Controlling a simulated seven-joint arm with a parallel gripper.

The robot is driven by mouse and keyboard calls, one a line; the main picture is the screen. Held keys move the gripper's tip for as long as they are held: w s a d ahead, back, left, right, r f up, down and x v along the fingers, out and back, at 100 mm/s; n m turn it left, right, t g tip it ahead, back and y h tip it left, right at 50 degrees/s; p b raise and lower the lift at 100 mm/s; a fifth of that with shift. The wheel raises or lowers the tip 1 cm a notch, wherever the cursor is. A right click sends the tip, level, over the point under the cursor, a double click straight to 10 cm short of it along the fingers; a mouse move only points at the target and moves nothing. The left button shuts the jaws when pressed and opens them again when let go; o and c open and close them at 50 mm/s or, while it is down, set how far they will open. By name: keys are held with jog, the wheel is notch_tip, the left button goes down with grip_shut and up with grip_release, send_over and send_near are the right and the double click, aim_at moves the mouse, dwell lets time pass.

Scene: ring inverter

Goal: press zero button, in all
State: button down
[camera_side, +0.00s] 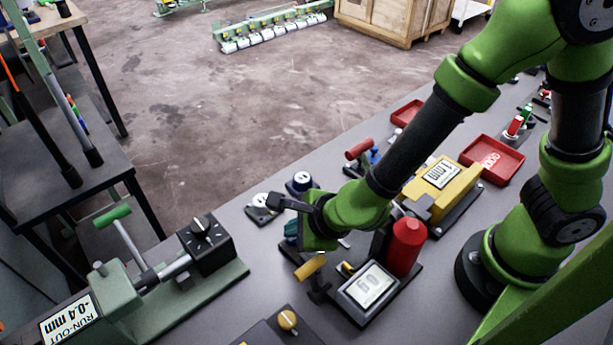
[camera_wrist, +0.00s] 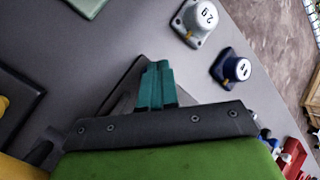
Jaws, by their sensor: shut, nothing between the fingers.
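My gripper (camera_side: 290,230) has teal fingers, shown together and empty in the wrist view (camera_wrist: 158,82). It is low over the grey bench in the middle of the side view. Near it are a white knob (camera_side: 261,200) and a blue-based knob (camera_side: 301,183). In the wrist view the white knob (camera_wrist: 207,15) reads like "62" and the blue knob (camera_wrist: 238,68) like "11"; both are apart from the fingers. I cannot tell which part is the zero button. A display unit (camera_side: 370,288) reading like "60" stands in front of my gripper, beside a red cylinder (camera_side: 407,246).
A green run-out fixture (camera_side: 125,300) showing "-0.4 mm" with a black dial box (camera_side: 207,243) is at left. A yellow gauge (camera_side: 440,187), a red tray (camera_side: 492,160) and a yellow-knobbed box (camera_side: 287,320) also stand on the bench.

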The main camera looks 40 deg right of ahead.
aim_at(295, 242)
jog(key=shift+s+a+r, duration=0.3)
jog(key=shift+s+a, duration=0.05)
jog(key=shift+a, duration=0.1)
jog(key=shift+w+r, duration=0.1)
jog(key=shift+r, duration=0.45)
jog(key=shift+w+d+r, duration=0.1)
jog(key=shift+d+r, duration=0.05)
jog(key=shift+r, duration=1.9)
